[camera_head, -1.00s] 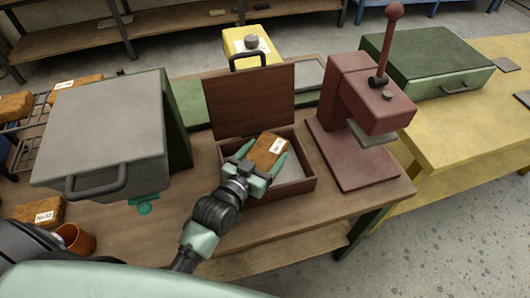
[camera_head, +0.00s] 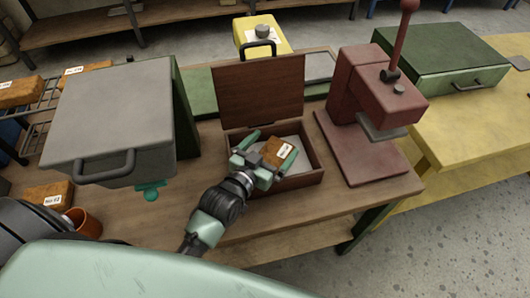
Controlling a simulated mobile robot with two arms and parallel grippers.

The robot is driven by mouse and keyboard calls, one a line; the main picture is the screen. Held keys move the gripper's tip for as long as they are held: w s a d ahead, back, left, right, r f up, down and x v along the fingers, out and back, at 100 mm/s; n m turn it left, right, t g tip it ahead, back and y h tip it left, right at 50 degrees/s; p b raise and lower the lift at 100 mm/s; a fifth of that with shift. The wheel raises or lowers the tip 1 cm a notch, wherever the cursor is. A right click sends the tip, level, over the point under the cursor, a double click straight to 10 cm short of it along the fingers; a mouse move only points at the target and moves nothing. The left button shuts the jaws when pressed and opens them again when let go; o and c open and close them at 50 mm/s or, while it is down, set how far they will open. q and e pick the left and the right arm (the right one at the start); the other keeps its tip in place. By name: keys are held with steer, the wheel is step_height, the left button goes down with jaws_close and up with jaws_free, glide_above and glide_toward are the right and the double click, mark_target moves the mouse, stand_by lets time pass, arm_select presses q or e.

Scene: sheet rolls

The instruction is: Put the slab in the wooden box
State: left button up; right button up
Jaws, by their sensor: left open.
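The slab (camera_head: 271,150) is an orange-brown block with a white label. It lies tilted inside the wooden box (camera_head: 313,168), a dark brown box whose lid (camera_head: 262,92) stands open at the back. My left gripper (camera_head: 268,157) is over the front left of the box, its fingers open and spread on either side of the slab. The gripper hides part of the slab and of the box's front left. I cannot tell whether a finger touches the slab. My right gripper is not in view.
A red press (camera_head: 362,92) stands to the right of the box. A grey-lidded case (camera_head: 110,115) stands to the left. Another labelled slab (camera_head: 50,196) and an orange cup (camera_head: 84,224) are at the lower left. The table front (camera_head: 300,212) is bare.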

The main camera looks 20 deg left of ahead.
arm_select(q)
steer(key=b+v, duration=0.1)
steer(key=v, duration=1.1)
steer(key=shift+r, duration=0.45)
